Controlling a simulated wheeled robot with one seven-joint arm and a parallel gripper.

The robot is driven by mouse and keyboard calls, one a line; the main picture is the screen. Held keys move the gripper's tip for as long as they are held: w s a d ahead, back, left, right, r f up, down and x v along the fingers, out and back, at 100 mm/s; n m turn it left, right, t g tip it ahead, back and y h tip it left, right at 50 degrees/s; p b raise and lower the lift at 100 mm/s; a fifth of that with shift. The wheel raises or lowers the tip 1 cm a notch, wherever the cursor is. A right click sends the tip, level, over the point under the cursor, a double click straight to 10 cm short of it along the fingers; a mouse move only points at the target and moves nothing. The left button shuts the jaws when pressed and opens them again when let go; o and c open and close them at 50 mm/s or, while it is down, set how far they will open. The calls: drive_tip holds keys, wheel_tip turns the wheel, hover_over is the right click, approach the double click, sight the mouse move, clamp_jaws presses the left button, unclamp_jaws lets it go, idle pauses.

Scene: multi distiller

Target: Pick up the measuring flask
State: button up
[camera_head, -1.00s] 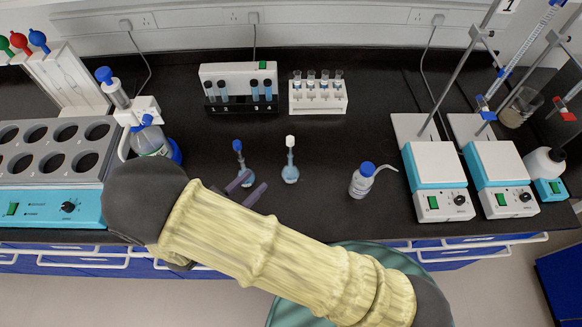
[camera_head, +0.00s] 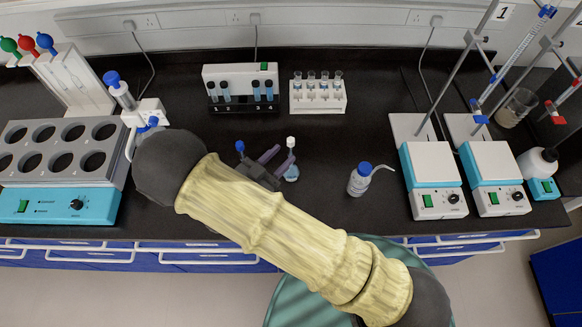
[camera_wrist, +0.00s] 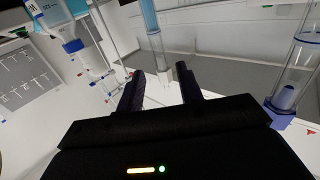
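Two small long-necked flasks stand upright on the black bench. One has a white stopper (camera_head: 291,141) and pale blue liquid in its round body (camera_head: 292,175). The other has a blue stopper (camera_head: 240,146), and its lower part is hidden behind my gripper. I cannot tell which one is meant by measuring flask. My gripper (camera_head: 278,162) is open, its two dark fingers apart and pointing toward the white-stoppered flask, with the far finger close to its neck. The head view does not settle contact. In the wrist view the fingers (camera_wrist: 162,80) are spread with nothing clearly held.
A wash bottle (camera_head: 359,181) stands to the right, before two hotplate stirrers (camera_head: 432,165). A vial rack (camera_head: 240,90) and a tube rack (camera_head: 318,97) stand behind. A grey block heater (camera_head: 60,165) is at left. Bench between flasks and wash bottle is clear.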

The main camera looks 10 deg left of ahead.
sight(289, 148)
drive_tip(key=p+x, duration=0.2)
drive_tip(key=x, duration=0.2)
drive_tip(key=shift+w, duration=0.25)
drive_tip(key=shift+w+d+f, duration=0.1)
drive_tip(key=shift+w+d, duration=0.05)
drive_tip(key=shift+w, duration=0.15)
clamp_jaws()
